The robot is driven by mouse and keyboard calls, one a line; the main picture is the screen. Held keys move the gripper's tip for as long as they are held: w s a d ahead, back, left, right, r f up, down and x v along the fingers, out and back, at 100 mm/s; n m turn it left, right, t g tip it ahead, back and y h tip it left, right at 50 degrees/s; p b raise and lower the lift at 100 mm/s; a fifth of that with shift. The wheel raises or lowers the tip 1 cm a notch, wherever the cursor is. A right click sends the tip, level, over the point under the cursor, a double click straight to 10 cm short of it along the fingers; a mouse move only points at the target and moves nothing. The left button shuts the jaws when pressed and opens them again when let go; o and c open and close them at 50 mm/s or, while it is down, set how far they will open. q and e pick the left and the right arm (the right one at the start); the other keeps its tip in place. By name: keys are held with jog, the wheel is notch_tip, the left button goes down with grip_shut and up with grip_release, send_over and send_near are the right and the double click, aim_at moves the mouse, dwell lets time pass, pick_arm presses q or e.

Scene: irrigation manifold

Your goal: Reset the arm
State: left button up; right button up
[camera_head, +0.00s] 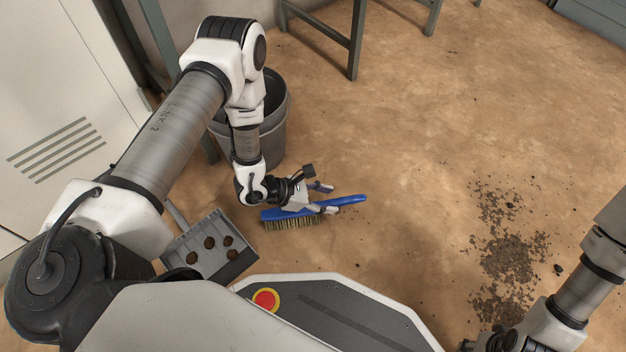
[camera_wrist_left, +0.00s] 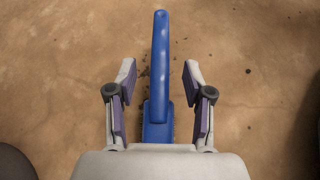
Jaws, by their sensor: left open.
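A brush with a blue handle (camera_head: 345,201) and pale bristles lies on the brown floor, bristles down, in the head view. In the left wrist view the blue handle (camera_wrist_left: 161,60) runs up the middle of the picture. My left gripper (camera_head: 325,199) is open over the brush. In the left wrist view its two fingers (camera_wrist_left: 160,100) stand on either side of the handle, with a gap on each side. My right arm enters at the lower right of the head view, and its fingers are not seen.
A grey dustpan (camera_head: 247,262) with several brown clumps lies left of the brush. A grey bin (camera_head: 275,130) stands behind my left arm. Dark dirt (camera_head: 508,257) is scattered on the floor at right. A pale cabinet (camera_head: 60,90) stands at left. The middle floor is clear.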

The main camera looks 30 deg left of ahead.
pick_arm(q)
jog(key=v, duration=0.6)
jog(key=shift+s, duration=0.1)
